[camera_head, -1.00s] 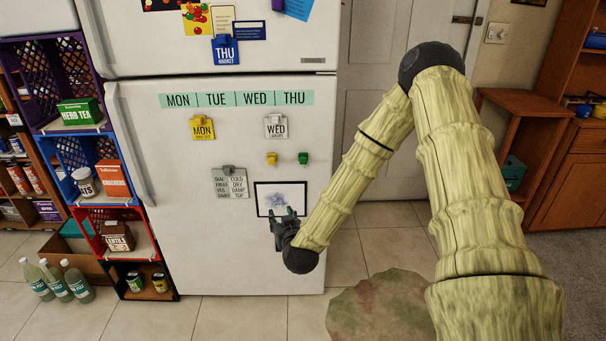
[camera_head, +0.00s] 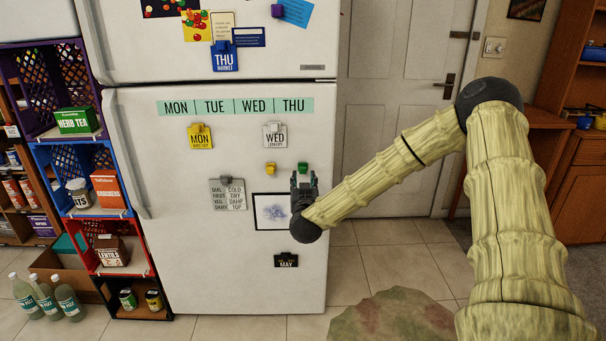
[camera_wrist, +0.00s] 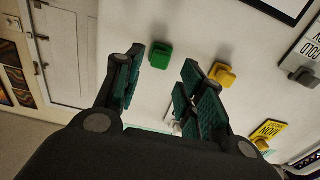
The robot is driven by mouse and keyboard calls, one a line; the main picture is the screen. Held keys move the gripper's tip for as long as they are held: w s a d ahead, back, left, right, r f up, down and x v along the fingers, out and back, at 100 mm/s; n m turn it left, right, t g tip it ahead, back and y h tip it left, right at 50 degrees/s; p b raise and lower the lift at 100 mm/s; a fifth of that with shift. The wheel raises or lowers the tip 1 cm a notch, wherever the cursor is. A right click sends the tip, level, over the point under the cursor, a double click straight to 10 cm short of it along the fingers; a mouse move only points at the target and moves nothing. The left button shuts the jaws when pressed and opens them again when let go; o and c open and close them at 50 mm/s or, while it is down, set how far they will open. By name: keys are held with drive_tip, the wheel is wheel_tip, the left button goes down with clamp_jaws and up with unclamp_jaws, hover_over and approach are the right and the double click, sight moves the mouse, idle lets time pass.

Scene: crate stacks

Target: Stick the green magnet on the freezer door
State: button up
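The green magnet (camera_head: 303,168) is on the white lower fridge door (camera_head: 200,265), right of a yellow magnet (camera_head: 270,168). The freezer door (camera_head: 130,40) is the upper door, partly in view. My gripper (camera_head: 304,181) appears just below the green magnet in the head view. In the wrist view my gripper (camera_wrist: 160,85) is open, its two dark fingers apart with nothing held. The green magnet (camera_wrist: 160,55) shows beyond and between the fingers, nearer the left one, and looks apart from both. The yellow magnet (camera_wrist: 222,75) is beside the right finger.
A picture (camera_head: 268,212), a grey list magnet (camera_head: 229,194) and a dark MAY magnet (camera_head: 287,260) are on the lower door. The freezer door holds a blue THU magnet (camera_head: 224,56) and several papers. Stacked crates (camera_head: 70,200) stand left of the fridge.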

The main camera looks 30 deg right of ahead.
sight(303, 172)
drive_tip(key=shift+x, duration=2.65)
drive_tip(key=c, duration=0.7)
drive_tip(key=shift+p+v, duration=0.5)
drive_tip(key=shift+v, duration=2.05)
